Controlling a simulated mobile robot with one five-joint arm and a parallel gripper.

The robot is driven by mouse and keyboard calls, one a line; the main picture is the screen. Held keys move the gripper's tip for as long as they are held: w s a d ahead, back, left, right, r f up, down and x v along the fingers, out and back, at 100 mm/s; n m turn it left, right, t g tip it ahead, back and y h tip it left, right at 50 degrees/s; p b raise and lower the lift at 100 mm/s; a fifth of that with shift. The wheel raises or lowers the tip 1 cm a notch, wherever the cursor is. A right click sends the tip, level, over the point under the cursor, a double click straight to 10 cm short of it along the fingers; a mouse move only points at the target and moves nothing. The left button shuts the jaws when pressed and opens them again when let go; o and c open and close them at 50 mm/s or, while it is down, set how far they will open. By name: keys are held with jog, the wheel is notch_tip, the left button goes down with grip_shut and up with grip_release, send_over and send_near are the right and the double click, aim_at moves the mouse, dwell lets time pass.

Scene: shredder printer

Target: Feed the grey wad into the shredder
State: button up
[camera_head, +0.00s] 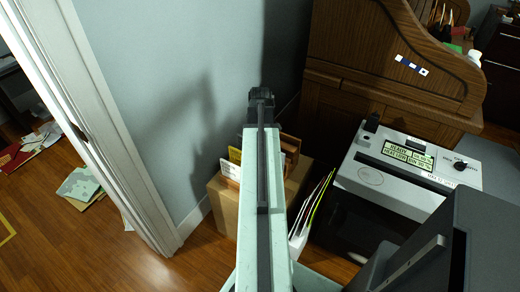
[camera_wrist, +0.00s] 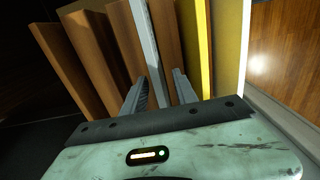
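The grey wad (camera_wrist: 147,45) shows in the wrist view as a thin, flat grey slab standing upright among brown and yellow ones. My gripper (camera_wrist: 160,75) is open, with one finger on each side of the slab's near end. A gap shows between the slab and the right finger; I cannot tell whether the left finger touches it. In the head view my arm hides the wad and the fingers. The shredder (camera_head: 385,188), a white-topped machine with a lit display and a dark knob, stands at the right.
A cardboard box (camera_head: 225,208) holding brown and yellow folders (camera_head: 235,165) stands on the floor under my arm. White sheets (camera_head: 300,235) stand between box and shredder. A wooden desk (camera_head: 385,60) is behind. A wall and door frame (camera_head: 110,130) are left.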

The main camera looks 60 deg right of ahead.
jog(key=shift+f, duration=0.8)
jog(key=shift+r, duration=0.15)
grip_shut()
jog(key=shift+r, duration=0.15)
jog(key=shift+r+p, duration=0.9)
jog(key=shift+p, duration=0.05)
notch_tip(320, 180, up, 10)
jog(key=p, duration=1)
jog(key=shift+r, duration=0.25)
